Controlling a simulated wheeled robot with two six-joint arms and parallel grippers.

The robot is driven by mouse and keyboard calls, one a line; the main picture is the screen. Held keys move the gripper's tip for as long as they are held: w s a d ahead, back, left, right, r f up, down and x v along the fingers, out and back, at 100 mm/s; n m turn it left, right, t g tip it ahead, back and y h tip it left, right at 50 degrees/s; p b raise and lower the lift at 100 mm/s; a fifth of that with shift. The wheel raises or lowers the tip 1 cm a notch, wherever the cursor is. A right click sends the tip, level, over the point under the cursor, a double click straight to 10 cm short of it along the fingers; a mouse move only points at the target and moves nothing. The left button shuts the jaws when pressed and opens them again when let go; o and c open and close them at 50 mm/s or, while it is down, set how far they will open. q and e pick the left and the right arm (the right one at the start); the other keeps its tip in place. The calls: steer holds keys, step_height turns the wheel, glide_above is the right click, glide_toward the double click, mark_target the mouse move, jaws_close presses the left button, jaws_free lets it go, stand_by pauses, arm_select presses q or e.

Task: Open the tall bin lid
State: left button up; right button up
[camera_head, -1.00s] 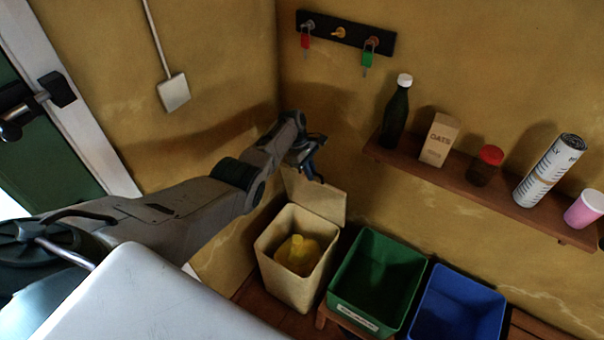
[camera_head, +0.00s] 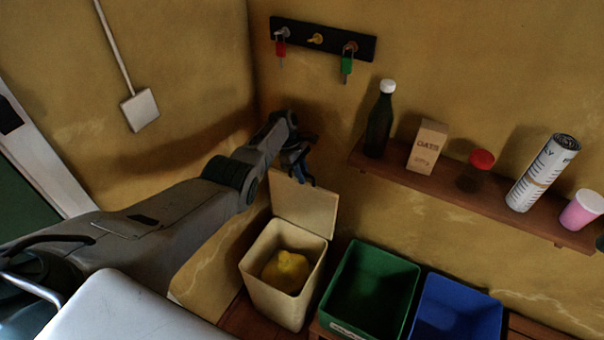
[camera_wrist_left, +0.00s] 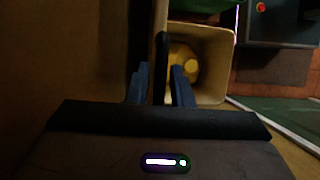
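The tall cream bin (camera_head: 280,299) stands in the corner in the head view, with a yellow item (camera_head: 286,270) inside. Its lid (camera_head: 303,205) is raised and stands up behind the opening, near the wall. My left gripper (camera_head: 301,178) is at the lid's top edge. In the left wrist view the two blue fingers (camera_wrist_left: 159,85) are apart, with a dark narrow upright strip between them that may be the lid's edge. I cannot tell whether they touch it. The bin's rim (camera_wrist_left: 232,60) also shows there. My right gripper is not in view.
A green bin (camera_head: 362,290) and a blue bin (camera_head: 458,306) stand to the right of the cream bin. A wall shelf (camera_head: 460,197) above them holds a bottle, a carton and other items. A key rack (camera_head: 322,38) hangs on the wall above my left gripper.

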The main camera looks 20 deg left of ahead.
arm_select(q)
steer(key=shift+o, duration=0.9)
steer(key=shift+w+a+r, duration=0.1)
steer(key=shift+a+r, duration=0.05)
steer(key=shift+r, duration=0.15)
steer(key=s+v, duration=0.1)
steer(key=v, duration=0.9)
steer(key=shift+w, duration=0.45)
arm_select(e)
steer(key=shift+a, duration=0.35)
